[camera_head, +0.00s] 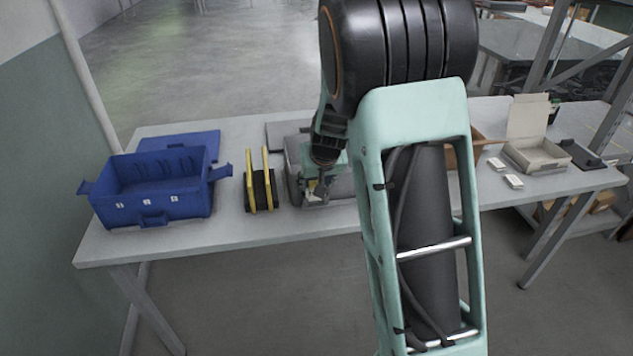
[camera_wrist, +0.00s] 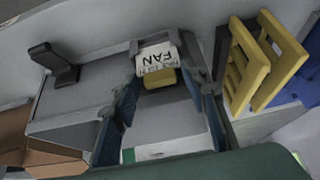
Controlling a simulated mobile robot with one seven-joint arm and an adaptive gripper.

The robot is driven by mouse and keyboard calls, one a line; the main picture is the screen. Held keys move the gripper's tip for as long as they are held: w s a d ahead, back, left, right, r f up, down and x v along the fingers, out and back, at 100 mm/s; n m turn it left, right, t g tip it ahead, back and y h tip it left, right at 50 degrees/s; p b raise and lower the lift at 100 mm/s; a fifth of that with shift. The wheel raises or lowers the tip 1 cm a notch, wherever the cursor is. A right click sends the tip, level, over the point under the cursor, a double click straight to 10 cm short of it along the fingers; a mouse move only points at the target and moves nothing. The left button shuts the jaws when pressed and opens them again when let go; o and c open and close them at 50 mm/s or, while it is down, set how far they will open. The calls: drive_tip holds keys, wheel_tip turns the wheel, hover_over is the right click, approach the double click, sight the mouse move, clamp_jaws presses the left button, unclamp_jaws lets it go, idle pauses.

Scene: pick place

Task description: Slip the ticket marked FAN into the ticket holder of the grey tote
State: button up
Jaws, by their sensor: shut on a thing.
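The white ticket marked FAN (camera_wrist: 157,58) shows near the top middle of the wrist view, its print upside down. A yellow piece (camera_wrist: 160,78) lies against its lower edge. My gripper (camera_wrist: 160,80) has its fingers on either side of the yellow piece and is shut on the ticket, seemingly by this piece. In the head view my gripper (camera_head: 319,192) is low at the front of the grey tote (camera_head: 293,178). The grey tote also shows in the wrist view (camera_wrist: 75,98). The ticket holder is not clearly visible, and I cannot tell whether the ticket touches it.
A blue tote (camera_head: 150,205) stands at the left, with a yellow-and-black rack (camera_head: 261,185) between the totes. At the right are a brown box (camera_head: 478,148), partly hidden by my arm, an open cardboard box (camera_head: 538,157) and small white items (camera_head: 513,181). The table's front edge is clear.

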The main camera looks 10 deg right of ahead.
drive_tip(key=shift+f, duration=0.15)
drive_tip(key=shift+f+b, duration=0.35)
drive_tip(key=shift+b, duration=0.1)
drive_tip(key=o, duration=1.1)
drive_tip(key=shift+c, duration=0.7)
wheel_tip(320, 180, up, 8)
drive_tip(key=p, duration=0.6)
idle(0.4)
